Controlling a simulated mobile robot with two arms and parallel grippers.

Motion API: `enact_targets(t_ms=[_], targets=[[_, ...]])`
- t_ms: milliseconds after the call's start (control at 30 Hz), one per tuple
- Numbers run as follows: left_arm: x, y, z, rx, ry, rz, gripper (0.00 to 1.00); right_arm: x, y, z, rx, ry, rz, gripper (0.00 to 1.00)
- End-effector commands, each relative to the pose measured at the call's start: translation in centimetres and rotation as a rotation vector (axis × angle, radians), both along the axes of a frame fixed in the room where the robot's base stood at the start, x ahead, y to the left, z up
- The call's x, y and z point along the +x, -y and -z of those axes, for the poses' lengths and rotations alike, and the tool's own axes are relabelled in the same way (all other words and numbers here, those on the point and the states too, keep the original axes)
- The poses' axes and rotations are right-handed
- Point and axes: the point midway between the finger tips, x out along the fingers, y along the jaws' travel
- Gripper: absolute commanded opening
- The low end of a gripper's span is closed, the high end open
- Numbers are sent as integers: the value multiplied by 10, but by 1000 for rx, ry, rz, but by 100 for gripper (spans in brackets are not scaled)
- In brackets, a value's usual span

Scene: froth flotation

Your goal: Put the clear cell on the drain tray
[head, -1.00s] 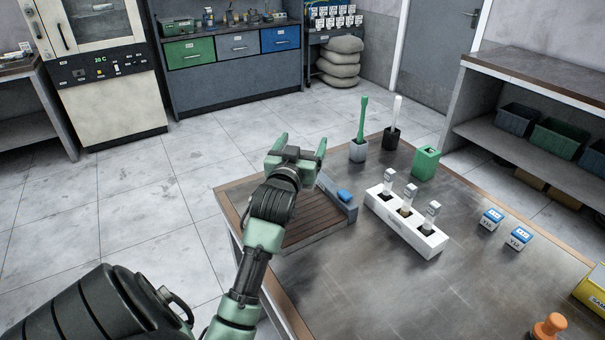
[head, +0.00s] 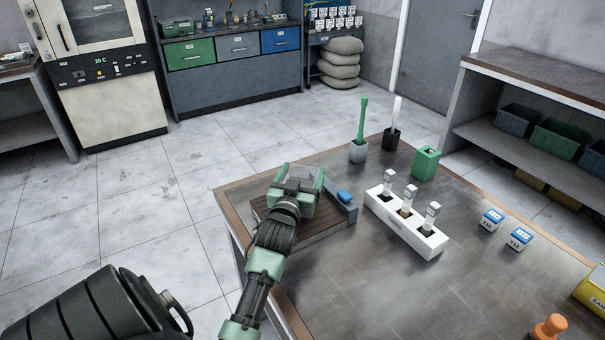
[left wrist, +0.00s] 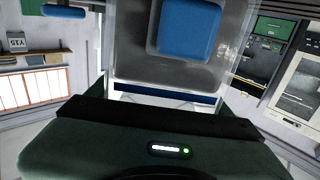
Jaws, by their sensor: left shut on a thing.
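My left gripper (head: 299,178) is shut on the clear cell (head: 302,171), a see-through box that is faint between its fingers. The cell also fills the upper middle of the left wrist view (left wrist: 125,62), where a blue block-like shape shows in or through it. The drain tray (head: 312,238), brown and slatted with a grey strip along its right side, lies at the table's left corner. The gripper and cell are over its far part. I cannot tell whether the cell touches it. My right gripper is not in view.
A small blue block (head: 344,196) sits on the tray's grey side. A white rack (head: 405,228) with several labelled vials stands to the right. A grey holder (head: 357,152) with a green tool, a black holder (head: 391,140) and a green box (head: 426,164) stand behind. The table's front middle is clear.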

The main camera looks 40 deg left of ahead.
Motion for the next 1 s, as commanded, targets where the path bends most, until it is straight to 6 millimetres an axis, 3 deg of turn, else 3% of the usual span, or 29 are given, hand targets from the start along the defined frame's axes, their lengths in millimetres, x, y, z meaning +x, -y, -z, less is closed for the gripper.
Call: enact_targets(t_ms=[100, 133, 200, 567, 1000], targets=[[0, 0, -1, 4, 7, 0, 7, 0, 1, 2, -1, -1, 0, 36], [0, 0, 3, 0, 0, 0, 83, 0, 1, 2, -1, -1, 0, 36], [0, 0, 2, 0, 0, 0, 100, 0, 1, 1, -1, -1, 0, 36], [-6, 3, 2, -1, -2, 0, 100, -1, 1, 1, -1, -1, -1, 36], [-83, 45, 2, -1, -3, -1, 100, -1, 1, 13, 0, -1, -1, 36]])
